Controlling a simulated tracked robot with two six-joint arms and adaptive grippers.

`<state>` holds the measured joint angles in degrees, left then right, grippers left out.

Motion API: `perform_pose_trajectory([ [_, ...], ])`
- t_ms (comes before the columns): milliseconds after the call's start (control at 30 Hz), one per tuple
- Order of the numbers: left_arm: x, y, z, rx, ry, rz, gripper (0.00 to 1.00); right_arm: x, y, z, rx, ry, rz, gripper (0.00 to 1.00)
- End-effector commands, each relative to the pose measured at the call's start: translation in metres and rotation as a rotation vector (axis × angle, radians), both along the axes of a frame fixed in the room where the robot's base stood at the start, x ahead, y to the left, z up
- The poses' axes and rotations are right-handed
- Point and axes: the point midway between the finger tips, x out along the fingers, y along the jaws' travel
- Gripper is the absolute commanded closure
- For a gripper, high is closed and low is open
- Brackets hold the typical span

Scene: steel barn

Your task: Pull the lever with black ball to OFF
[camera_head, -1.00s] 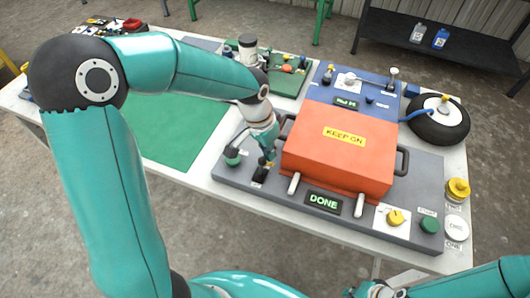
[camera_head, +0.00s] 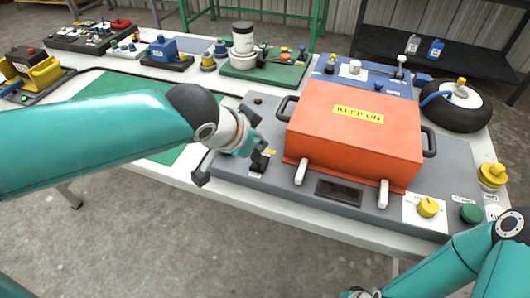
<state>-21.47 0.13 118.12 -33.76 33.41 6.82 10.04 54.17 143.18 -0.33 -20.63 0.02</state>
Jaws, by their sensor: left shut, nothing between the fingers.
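My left gripper (camera_head: 232,155) is over the left end of the grey panel (camera_head: 285,185), with its dark fingers pointing down and towards the front edge. It is shut with nothing held. A small black lever mount (camera_head: 258,162) sits on the panel just right of the fingers, beside a yellow mark. I cannot make out the black ball or the lever's angle; the gripper may hide them. The panel's display (camera_head: 338,193) is dark. My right gripper (camera_head: 365,293) barely shows at the bottom edge; its fingers cannot be made out.
An orange "KEEP ON" case (camera_head: 350,150) with black side handles covers the panel's middle. A yellow knob (camera_head: 428,207) and green button (camera_head: 470,212) are at its right. A blue panel (camera_head: 365,75), a wheel (camera_head: 456,108) and a green mat (camera_head: 120,88) lie around it.

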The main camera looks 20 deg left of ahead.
Motion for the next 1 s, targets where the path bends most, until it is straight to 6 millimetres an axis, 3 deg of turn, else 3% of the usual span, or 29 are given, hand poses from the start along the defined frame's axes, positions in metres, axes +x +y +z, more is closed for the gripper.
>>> perform_pose_trajectory([
  [233, 0.003, -0.011, 0.006, -0.001, 0.002, -0.021, 1.0, 0.0, 0.0, 0.005, 0.0, 0.002, -0.002, 1.0],
  [1000, 0.0, -0.011, 0.023, 0.0, 0.002, -0.026, 1.0, 0.0, 0.0, 0.016, 0.0, 0.001, -0.001, 1.0],
])
